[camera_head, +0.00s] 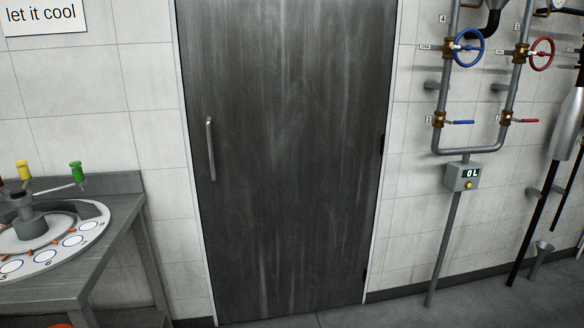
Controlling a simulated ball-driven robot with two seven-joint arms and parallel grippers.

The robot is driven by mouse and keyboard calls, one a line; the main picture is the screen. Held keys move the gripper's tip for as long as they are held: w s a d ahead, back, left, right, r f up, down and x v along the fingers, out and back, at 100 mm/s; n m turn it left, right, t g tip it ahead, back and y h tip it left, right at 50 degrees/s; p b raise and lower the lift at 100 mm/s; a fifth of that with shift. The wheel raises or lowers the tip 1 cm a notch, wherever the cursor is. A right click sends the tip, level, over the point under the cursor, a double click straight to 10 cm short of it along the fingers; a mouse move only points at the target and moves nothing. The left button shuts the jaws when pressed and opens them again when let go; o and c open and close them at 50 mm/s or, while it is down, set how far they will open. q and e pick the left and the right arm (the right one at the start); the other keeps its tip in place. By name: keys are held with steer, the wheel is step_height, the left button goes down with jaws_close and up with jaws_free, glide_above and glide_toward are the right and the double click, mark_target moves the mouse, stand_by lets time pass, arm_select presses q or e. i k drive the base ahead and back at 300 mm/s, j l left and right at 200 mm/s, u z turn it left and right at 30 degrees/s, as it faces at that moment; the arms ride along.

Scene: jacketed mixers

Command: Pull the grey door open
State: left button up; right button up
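The grey door (290,160) fills the middle of the head view. It is dark, streaked and looks shut in its white frame. A vertical metal bar handle (211,149) is on its left side. Dark hinges (381,144) show along its right edge. The door's top is cut off by the picture. Neither of my grippers is in view, and nothing touches the handle.
A grey metal table (130,205) with a numbered round dial (85,228) stands at the left, its edge near the door frame. Pipes with a blue wheel (468,47) and a red wheel (542,53) are on the right wall. The floor before the door (350,315) looks clear.

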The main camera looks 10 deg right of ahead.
mark_target(287, 101)
steer(key=i+z, duration=0.2)
steer(key=i, duration=0.8)
